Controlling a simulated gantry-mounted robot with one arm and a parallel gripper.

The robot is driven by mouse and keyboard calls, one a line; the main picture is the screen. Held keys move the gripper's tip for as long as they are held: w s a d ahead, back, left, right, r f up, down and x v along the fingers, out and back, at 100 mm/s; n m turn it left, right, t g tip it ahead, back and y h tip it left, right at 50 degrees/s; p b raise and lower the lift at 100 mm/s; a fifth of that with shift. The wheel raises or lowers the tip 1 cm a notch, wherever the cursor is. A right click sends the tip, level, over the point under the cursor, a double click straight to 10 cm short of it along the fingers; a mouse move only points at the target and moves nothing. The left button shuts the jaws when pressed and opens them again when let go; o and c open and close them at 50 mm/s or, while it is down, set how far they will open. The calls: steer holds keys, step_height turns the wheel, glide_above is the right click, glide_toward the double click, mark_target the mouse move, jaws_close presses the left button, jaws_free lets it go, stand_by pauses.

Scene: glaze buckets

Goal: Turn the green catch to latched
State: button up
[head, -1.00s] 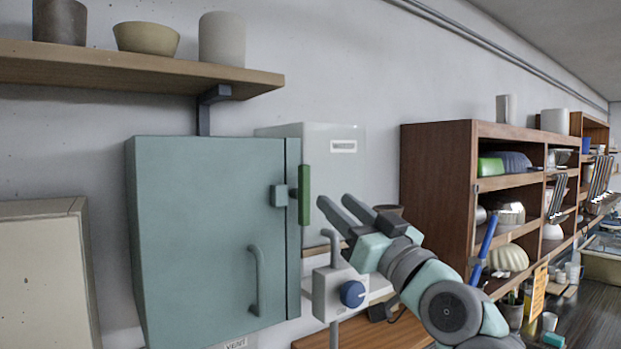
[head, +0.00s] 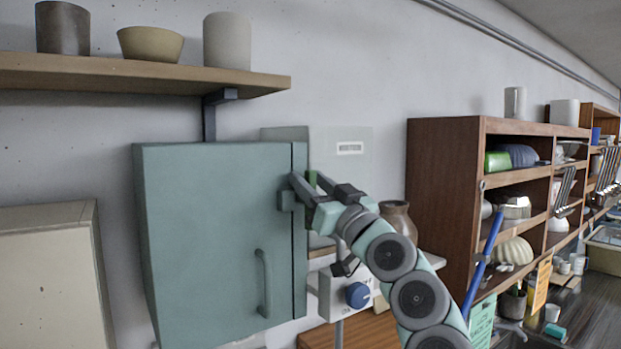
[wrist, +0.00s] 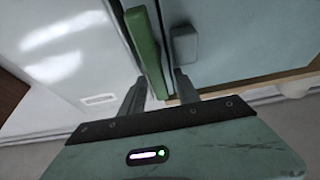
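The green catch (wrist: 148,50) is a long bar on the edge of the teal cabinet (head: 215,235). In the head view my gripper hides most of it, and only a small green part (head: 312,178) shows. It stood upright along the door edge in the earlier head view. A grey block (wrist: 185,45) sits beside it on the door. My gripper (wrist: 160,80) is open at the catch, with one finger on each side of its near end. I cannot tell whether either finger touches it. In the head view my gripper (head: 306,184) is at the cabinet's right edge.
A grey handle (head: 263,283) is low on the cabinet door. A switch box with a blue knob (head: 358,294) is below my arm. A shelf with pots (head: 150,75) hangs above. A brown vase (head: 398,220) and wooden shelving (head: 440,190) stand right.

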steer(key=shift+c, duration=0.4)
jaws_close()
